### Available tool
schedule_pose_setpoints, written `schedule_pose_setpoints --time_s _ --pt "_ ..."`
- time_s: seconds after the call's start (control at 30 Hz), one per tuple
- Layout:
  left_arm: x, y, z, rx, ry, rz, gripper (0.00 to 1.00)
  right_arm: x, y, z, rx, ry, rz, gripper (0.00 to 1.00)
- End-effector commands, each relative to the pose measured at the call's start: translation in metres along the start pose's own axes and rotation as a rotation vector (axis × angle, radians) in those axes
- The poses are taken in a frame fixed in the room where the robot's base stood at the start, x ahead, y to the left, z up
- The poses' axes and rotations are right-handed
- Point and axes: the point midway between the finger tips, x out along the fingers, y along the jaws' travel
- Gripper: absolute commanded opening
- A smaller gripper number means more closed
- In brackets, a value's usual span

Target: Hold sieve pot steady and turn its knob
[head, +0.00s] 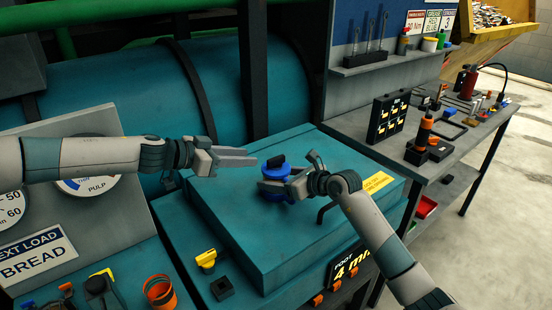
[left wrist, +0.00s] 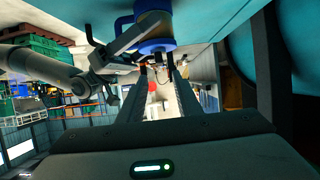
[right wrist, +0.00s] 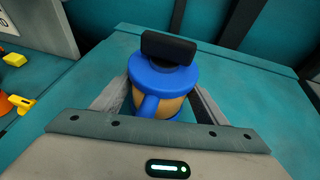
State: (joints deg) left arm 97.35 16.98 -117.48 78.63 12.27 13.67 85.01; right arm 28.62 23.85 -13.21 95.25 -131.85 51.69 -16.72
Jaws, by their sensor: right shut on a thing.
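The sieve pot (head: 275,170) stands on the teal cabinet top. It has a blue lid, a tan body and a blue handle, and a black knob (right wrist: 168,46) sits on the lid. My right gripper (right wrist: 158,100) is shut on the pot, with its fingers on either side of the body. The pot also shows at the top of the left wrist view (left wrist: 155,28), where it looks upside down. My left gripper (head: 254,157) is open and empty, just left of the pot at about knob height. Its two fingers are apart and do not touch the knob.
The teal cabinet top (head: 250,235) is clear around the pot. A yellow part (head: 206,259) and a dark square block (head: 222,288) sit at its front left. An orange cup (head: 160,291) stands lower left. A workbench (head: 400,150) with tools is at the right.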

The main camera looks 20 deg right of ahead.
Motion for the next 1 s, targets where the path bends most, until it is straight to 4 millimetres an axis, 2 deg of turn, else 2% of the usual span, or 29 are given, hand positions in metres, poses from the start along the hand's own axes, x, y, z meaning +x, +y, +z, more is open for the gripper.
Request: schedule_pose_setpoints --time_s 0.27,0.47,1.0 --pt "0.004 0.000 0.000 0.003 0.000 0.000 0.31 0.000 0.000 0.000 0.000 0.000 0.000 0.34" --pt "0.020 0.000 0.000 0.004 0.000 0.001 0.31 0.000 0.000 0.000 0.000 0.000 0.000 0.34" --pt "0.102 0.000 0.000 0.005 0.000 0.001 0.31 0.000 0.000 0.000 0.000 0.000 0.000 0.34"
